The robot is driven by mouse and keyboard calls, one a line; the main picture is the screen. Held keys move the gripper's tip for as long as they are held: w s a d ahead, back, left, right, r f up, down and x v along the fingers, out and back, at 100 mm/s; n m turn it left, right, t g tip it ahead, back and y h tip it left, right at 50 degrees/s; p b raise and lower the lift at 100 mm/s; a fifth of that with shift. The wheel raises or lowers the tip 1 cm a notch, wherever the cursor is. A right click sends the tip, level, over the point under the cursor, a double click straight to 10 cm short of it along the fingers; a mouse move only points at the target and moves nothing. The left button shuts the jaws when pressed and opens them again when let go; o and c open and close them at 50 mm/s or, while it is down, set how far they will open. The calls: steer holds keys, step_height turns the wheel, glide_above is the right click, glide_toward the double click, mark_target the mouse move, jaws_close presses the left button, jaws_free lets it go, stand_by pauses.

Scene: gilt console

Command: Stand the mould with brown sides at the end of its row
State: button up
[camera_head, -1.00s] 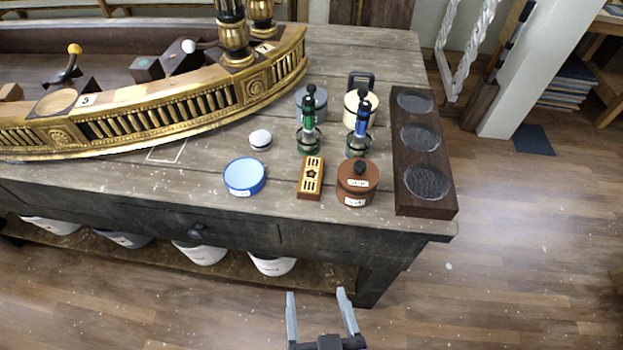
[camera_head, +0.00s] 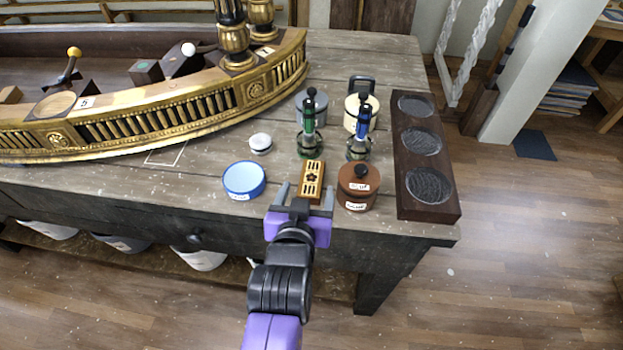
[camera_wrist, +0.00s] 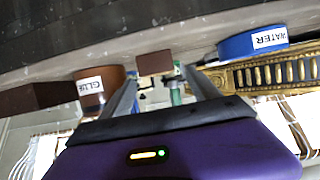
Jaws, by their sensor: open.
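The mould with brown sides (camera_head: 312,182) is a small upright-looking block on the grey wooden table. Its pale gold top has dark slots and a dark flower mark. In the wrist view its brown side (camera_wrist: 155,62) shows between the two fingers. My gripper (camera_head: 307,190) is open at the table's front edge, with one finger to each side of the mould's near end. The mould is not visibly gripped, and whether the fingers touch it is unclear. I cannot tell which things form its row.
A blue tin (camera_head: 244,179) labelled WATER stands left of the mould, a brown GLUE pot (camera_head: 358,188) right. Green (camera_head: 310,125) and blue (camera_head: 359,130) bottles stand behind. A dark three-well tray (camera_head: 427,207) lies at right. A white outline (camera_head: 166,153) marks bare table near the gilt console (camera_head: 180,118).

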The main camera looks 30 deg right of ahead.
mark_target(311, 180)
steer(key=shift+p+x, duration=0.4)
steer(key=shift+x, duration=1.85)
steer(key=shift+r, duration=0.15)
jaws_close()
steer(key=shift+r, duration=0.1)
